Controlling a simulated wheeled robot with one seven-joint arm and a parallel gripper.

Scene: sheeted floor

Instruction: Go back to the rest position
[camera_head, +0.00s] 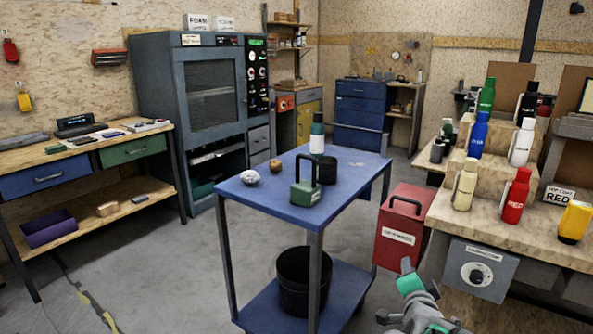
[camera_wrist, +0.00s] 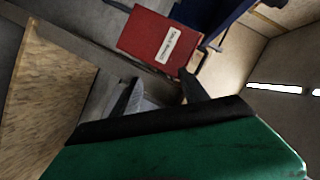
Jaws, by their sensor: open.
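My gripper (camera_head: 408,290) shows at the bottom right of the head view, in front of the red box and left of the grey box with a round dial. In the wrist view my gripper (camera_wrist: 157,94) has its two dark fingers apart, with nothing between them. The rest position is not marked by any object in view.
A blue cart (camera_head: 262,190) holds a green weight-like block (camera_head: 305,192), a bottle (camera_head: 317,138) and small items. A red box (camera_head: 400,228) stands between the cart and the right bench (camera_head: 490,225), which carries several bottles. Open floor (camera_head: 160,270) lies left.

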